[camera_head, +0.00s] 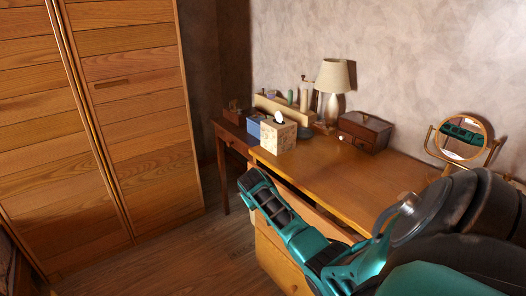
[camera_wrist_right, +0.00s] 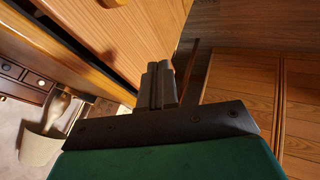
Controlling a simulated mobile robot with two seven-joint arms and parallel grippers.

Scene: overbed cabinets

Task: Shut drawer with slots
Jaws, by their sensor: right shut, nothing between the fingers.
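The wooden desk (camera_head: 350,165) has a light wood drawer unit below its top. A drawer (camera_head: 317,212) under the top appears to stand partly out, much of it hidden behind my right arm. I cannot make out slots. My right gripper (camera_head: 248,180) is shut and empty, at the left front of the desk. In the right wrist view, the shut fingers (camera_wrist_right: 160,70) are beside a light wood front (camera_wrist_right: 140,35) with a dark recess at its top. I cannot tell whether they touch it. My left gripper is not in view.
On the desk are a tissue box (camera_head: 278,134), a lamp (camera_head: 332,80), a small dark drawer box (camera_head: 364,130) and a round mirror (camera_head: 462,137). A tall wooden wardrobe (camera_head: 120,110) stands at left. Floor (camera_head: 195,250) between wardrobe and desk is clear.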

